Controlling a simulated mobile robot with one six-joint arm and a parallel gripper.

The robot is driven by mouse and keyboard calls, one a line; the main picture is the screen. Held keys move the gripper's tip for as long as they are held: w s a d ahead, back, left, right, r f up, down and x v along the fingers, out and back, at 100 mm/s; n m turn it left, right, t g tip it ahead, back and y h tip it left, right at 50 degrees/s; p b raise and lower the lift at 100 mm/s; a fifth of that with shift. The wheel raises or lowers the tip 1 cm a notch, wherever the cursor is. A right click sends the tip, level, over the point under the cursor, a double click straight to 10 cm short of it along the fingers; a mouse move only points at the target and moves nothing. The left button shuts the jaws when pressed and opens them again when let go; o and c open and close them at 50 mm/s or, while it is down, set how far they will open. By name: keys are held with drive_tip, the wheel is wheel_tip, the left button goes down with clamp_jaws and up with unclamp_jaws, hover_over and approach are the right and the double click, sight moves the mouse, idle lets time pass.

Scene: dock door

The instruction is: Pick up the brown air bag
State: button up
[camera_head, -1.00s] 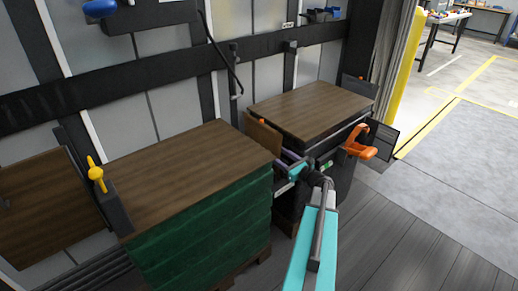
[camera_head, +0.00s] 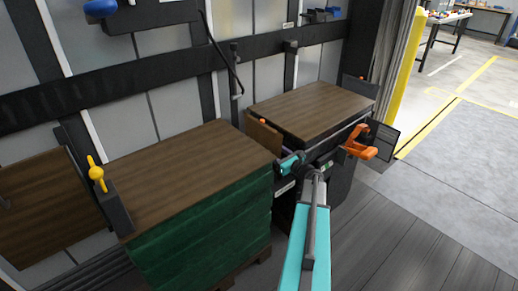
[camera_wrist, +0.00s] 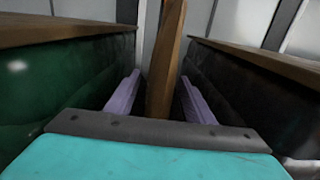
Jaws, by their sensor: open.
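The brown air bag (camera_head: 263,137) stands upright as a thin brown panel in the gap between two wood-topped stacks. In the wrist view the bag (camera_wrist: 164,85) rises edge-on, slightly tilted, in the middle of the gap. My gripper (camera_wrist: 160,77) is open, with one purple finger on each side of the bag. A strip shows between the bag and each finger, so I see no contact. In the head view my gripper (camera_head: 278,158) is at the mouth of the gap, its fingers mostly hidden. The bag's lower part is hidden.
A green-wrapped stack (camera_head: 205,225) stands close on the left and a dark stack (camera_head: 312,110) close on the right. An orange clamp (camera_head: 360,144) sticks out at the right stack's front. A yellow-handled device (camera_head: 96,175) is far left. Floor (camera_head: 420,235) at right is clear.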

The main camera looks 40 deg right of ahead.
sight(262, 145)
drive_tip(key=shift+w+d, duration=0.2)
drive_tip(key=shift+w, duration=1.2)
clamp_jaws()
